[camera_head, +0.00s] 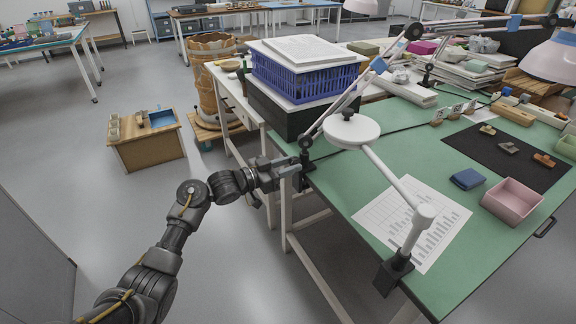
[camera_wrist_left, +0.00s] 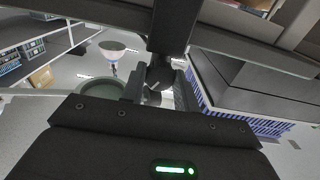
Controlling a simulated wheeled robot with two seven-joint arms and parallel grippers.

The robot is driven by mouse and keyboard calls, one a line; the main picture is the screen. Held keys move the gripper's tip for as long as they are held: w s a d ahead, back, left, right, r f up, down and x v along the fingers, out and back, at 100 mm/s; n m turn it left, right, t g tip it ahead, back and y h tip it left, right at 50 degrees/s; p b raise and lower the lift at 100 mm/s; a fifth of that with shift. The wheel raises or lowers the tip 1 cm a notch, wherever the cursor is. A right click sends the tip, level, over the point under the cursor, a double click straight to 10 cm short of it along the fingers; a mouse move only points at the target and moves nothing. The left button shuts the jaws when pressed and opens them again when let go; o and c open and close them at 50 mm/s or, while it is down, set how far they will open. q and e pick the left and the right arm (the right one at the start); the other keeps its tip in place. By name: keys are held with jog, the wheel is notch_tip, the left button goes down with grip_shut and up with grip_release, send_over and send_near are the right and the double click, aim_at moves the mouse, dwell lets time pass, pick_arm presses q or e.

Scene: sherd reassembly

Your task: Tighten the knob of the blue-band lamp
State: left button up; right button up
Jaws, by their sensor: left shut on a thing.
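The blue-band lamp stands at the near left corner of the green table. Its pale arm rises from a dark clamp (camera_head: 305,163) and carries a blue band (camera_head: 378,65). My left gripper (camera_head: 293,172) is at this clamp, at the table's edge. It is shut on the lamp's knob, which its fingers mostly hide. In the left wrist view, a small dark piece (camera_wrist_left: 157,78) sits between the fingers, under the dark bar of the clamp. My right gripper is not in view.
A white round-headed lamp (camera_head: 352,129) is clamped to the front edge, close right of my gripper. A blue crate (camera_head: 300,78) on a black box stands behind. A printed sheet (camera_head: 385,215), a pink tray (camera_head: 511,201) and a blue box (camera_head: 467,179) lie on the green table (camera_head: 345,185).

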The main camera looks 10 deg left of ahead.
pick_arm(q)
jog(key=m+b, duration=0.1)
jog(key=m, duration=0.3)
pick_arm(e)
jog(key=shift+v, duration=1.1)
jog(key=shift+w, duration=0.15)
pick_arm(q)
jog(key=o, duration=1)
jog(key=shift+c, duration=0.2)
